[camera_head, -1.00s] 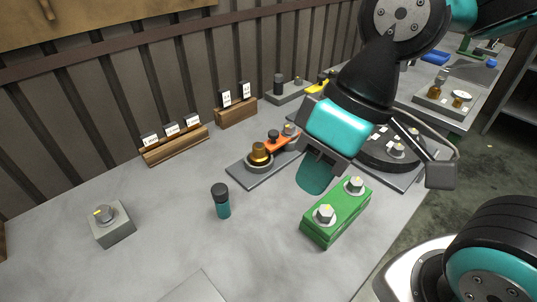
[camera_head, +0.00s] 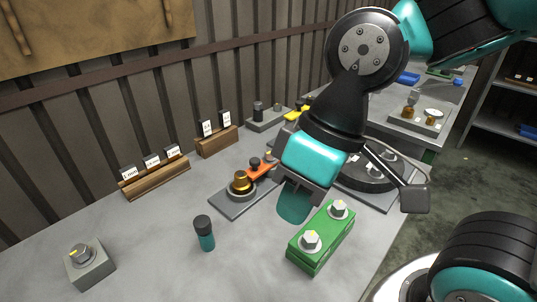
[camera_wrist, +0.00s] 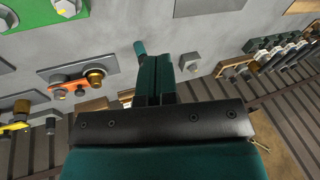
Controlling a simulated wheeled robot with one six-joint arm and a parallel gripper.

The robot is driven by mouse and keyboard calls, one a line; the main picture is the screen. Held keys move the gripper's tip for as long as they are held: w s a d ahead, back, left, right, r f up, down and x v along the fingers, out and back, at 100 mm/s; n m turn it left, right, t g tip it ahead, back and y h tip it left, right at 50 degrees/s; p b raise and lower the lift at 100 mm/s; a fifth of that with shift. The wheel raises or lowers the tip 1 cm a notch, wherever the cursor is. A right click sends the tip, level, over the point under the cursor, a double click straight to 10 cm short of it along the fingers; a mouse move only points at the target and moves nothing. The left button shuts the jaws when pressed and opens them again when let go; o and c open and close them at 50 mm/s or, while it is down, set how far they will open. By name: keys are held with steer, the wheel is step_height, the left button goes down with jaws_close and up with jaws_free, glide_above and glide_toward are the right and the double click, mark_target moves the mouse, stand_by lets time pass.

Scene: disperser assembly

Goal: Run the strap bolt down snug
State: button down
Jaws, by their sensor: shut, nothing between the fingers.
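An orange strap (camera_head: 262,171) lies on a dark plate (camera_head: 228,205) beside a brass-coloured round part (camera_head: 241,183). Small dark and grey heads show along the strap; the view is too small to tell how far down the bolt sits. The strap (camera_wrist: 66,86) and the brass part (camera_wrist: 95,78) also show left of my fingers in the wrist view.
A green block (camera_head: 318,245) with two hex bolts stands close by my gripper. A teal, black-capped cylinder (camera_head: 205,238) stands upright left of it. A grey block (camera_head: 91,272) with a bolt is front left. Labelled wooden racks (camera_head: 156,180) line the wall.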

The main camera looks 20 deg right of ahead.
stand_by(0.3)
steer(key=c, duration=1.6)
jaws_free()
steer(key=shift+w, duration=0.1)
steer(key=o, duration=0.8)
steer(key=shift+n+h, duration=0.3)
steer(key=shift+h, duration=0.1)
steer(key=w, duration=0.3)
steer(key=w+d+r, duration=0.1)
steer(key=w, duration=0.1)
steer(key=shift+c, duration=0.2)
steer(key=shift+o, duration=0.2)
steer(key=w+d+n+h, duration=0.1)
steer(key=w+d, duration=0.2)
steer(key=w, duration=0.8)
steer(key=shift+w+r, duration=0.25)
steer(key=shift+r, duration=0.1)
steer(key=w+d+f+n+h, duration=0.1)
steer(key=w+d, duration=0.3)
steer(key=w, duration=0.4)
steer(key=w+d+f+n+h, duration=0.1)
steer(key=w+d, duration=0.4)
steer(key=w, duration=0.3)
steer(key=f, duration=1.2)
steer(key=f+p, duration=0.1)
steer(key=f, duration=0.5)
steer(key=shift+w, duration=0.3)
steer(key=shift+c, duration=0.2)
steer(key=c, duration=0.9)
